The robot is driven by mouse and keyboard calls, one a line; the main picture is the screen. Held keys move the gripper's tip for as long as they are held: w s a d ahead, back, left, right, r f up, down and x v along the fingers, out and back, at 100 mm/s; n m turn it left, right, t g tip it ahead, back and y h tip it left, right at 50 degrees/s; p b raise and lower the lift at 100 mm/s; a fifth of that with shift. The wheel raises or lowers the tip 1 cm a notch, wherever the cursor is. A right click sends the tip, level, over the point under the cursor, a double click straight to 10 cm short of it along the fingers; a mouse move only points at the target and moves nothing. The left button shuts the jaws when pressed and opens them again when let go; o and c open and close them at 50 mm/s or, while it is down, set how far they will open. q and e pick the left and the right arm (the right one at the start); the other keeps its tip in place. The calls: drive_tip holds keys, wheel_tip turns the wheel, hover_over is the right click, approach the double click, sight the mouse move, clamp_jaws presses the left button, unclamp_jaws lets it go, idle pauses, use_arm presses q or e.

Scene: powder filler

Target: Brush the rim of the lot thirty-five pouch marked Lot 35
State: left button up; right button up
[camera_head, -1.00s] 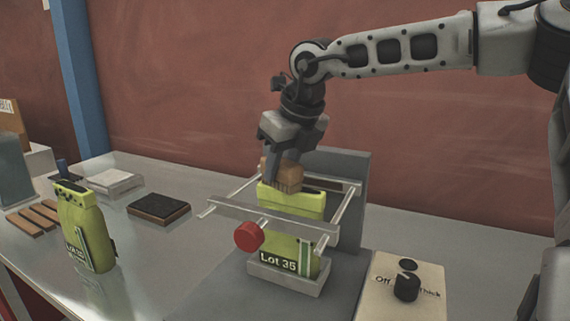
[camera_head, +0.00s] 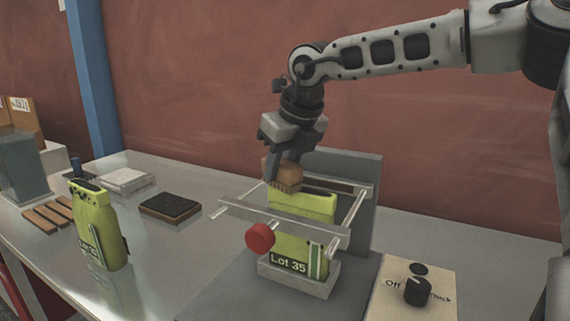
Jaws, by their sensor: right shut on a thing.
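The yellow-green pouch marked Lot 35 (camera_head: 289,247) stands upright in a grey holder, between the bars of a metal clamp frame (camera_head: 285,222) with a red knob (camera_head: 260,237). My right gripper (camera_head: 282,163) is shut on a wooden-backed brush (camera_head: 281,174) with bristles pointing down. The brush is at the left end of the pouch's top rim; whether the bristles touch it I cannot tell. My left gripper is not in view.
Another yellow-green pouch (camera_head: 100,226) stands at the left. A panel with an Off/Thick dial (camera_head: 417,290) is at front right. A grey plate (camera_head: 352,190) stands behind the frame.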

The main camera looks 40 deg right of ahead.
drive_tip(key=shift+r+p, duration=0.65)
drive_tip(key=shift+r, duration=0.25)
drive_tip(key=shift+r+p, duration=0.45)
drive_tip(key=shift+r, duration=0.25)
drive_tip(key=shift+r+p, duration=0.85)
drive_tip(key=shift+r, duration=0.55)
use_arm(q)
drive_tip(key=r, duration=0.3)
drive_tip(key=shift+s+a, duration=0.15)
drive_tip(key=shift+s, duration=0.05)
